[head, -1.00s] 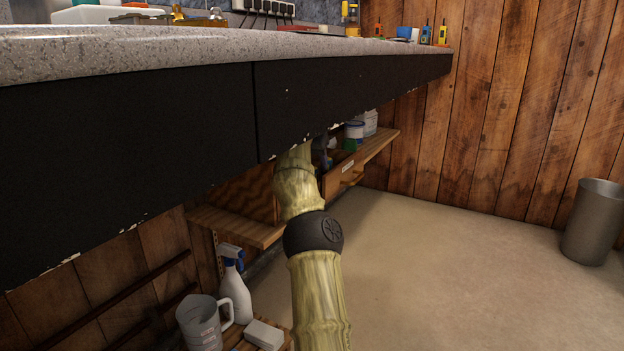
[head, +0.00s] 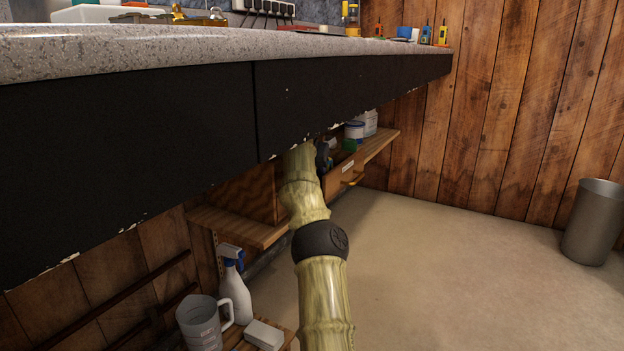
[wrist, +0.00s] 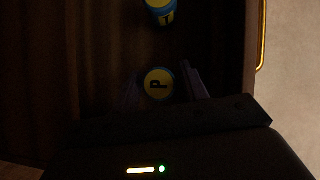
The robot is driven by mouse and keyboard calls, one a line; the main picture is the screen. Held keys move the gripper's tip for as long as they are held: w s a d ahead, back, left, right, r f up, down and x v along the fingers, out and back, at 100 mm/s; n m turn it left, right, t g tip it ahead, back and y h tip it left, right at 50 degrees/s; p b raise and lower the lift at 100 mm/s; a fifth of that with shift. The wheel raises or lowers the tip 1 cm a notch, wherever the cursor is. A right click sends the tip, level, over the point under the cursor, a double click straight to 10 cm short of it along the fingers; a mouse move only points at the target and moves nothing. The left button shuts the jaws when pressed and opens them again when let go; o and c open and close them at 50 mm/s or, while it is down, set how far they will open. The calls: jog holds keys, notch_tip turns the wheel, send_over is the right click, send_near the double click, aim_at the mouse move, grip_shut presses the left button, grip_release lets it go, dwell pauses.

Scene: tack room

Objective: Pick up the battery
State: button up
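In the wrist view, a small round thing with a yellow face marked with a dark "P" (wrist: 158,84) lies between my gripper's fingertips (wrist: 163,84). A blue and yellow cylinder (wrist: 161,10) lies farther up, cut by the top edge. Both are in an open wooden drawer (head: 342,176). The light is too dim to tell for sure which is the battery. My fingers are apart on either side of the "P" piece, with a gap at least on the right.
The counter (head: 170,55) overhangs the drawer, with its black front (head: 350,95) close above my arm. A lower shelf (head: 240,226) is at left. A spray bottle (head: 235,295) and jug (head: 203,322) stand below. A metal bin (head: 592,225) is far right; the floor (head: 440,270) is clear.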

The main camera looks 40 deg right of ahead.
jog(key=c, duration=0.7)
jog(key=shift+r, duration=0.15)
